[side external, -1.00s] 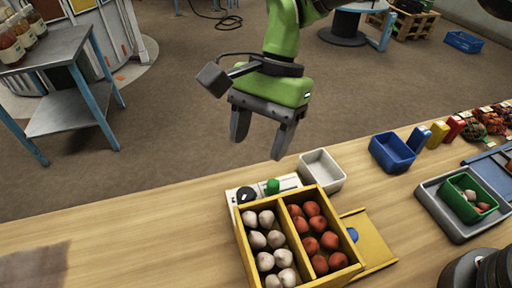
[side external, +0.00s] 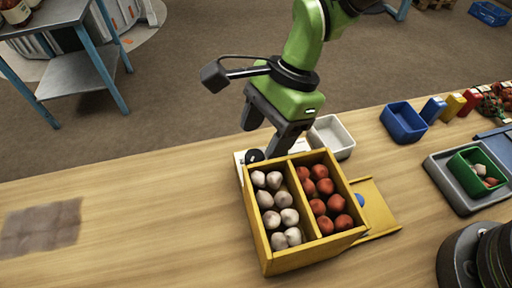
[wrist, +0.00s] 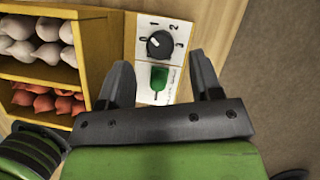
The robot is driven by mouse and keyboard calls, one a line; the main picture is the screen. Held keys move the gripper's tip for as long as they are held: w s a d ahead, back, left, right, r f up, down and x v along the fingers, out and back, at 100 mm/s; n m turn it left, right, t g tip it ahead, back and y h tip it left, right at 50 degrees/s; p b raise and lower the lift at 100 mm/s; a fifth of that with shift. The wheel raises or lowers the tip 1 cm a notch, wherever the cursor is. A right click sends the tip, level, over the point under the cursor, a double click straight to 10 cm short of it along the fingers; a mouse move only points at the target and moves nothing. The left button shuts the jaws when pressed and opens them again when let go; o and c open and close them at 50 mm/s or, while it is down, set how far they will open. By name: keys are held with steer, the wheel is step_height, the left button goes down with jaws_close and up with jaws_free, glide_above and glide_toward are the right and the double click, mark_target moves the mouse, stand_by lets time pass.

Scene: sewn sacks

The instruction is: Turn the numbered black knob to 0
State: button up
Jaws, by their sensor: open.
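The black knob (wrist: 159,44) sits on a white panel with the printed numbers 0, 1, 2 and 3 around it. A light mark shows on its upper left side, but I cannot tell exactly which number it points at. In the side external view the knob (side external: 255,155) is beside the yellow box, partly behind my gripper. My gripper (wrist: 161,62) is open and empty. In the side external view my gripper (side external: 262,140) is low over the panel. In the wrist view its fingers straddle the area of a green switch (wrist: 159,77) just below the knob.
The yellow two-part box (side external: 262,238) of white and red produce stands against the panel. A white bin (side external: 345,146) is right behind it, and a blue bin (side external: 404,128) is farther right. The table's left side is clear apart from a brown patch (side external: 42,228).

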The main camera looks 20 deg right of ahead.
mark_target(255, 154)
steer(key=shift+x, duration=2.15)
steer(key=c, duration=0.9)
steer(key=n+g+h, duration=0.1)
steer(key=n, duration=0.3)
steer(key=shift+n, duration=0.3)
steer(key=o, duration=0.9)
steer(key=v, duration=1)
steer(key=shift+w, duration=0.3)
steer(key=shift+f, duration=0.1)
